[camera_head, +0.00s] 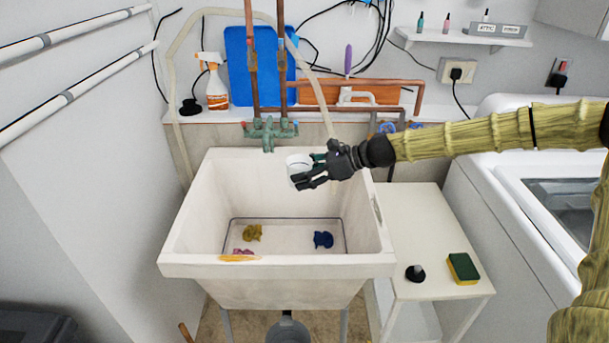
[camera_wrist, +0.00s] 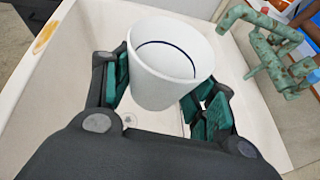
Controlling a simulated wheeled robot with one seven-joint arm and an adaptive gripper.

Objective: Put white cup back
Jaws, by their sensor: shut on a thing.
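A white cup (camera_head: 298,168) is held by my gripper (camera_head: 312,172) above the sink, near its back right part. In the wrist view the cup (camera_wrist: 165,62) sits between the green finger pads of my gripper (camera_wrist: 160,98), with its open rim towards the top of the picture and a dark line inside it. The fingers are shut on the cup's sides. The sink (camera_head: 180,245) is a deep, off-white basin below the cup.
Yellow (camera_head: 252,232), blue (camera_head: 323,239) and pink (camera_head: 243,251) cloth-like lumps lie in the sink. A green tap (camera_head: 268,132) stands behind. A white side table (camera_head: 415,225) holds a sponge (camera_head: 463,268) and black stopper (camera_head: 415,273). A spray bottle (camera_head: 216,88) stands on the back ledge.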

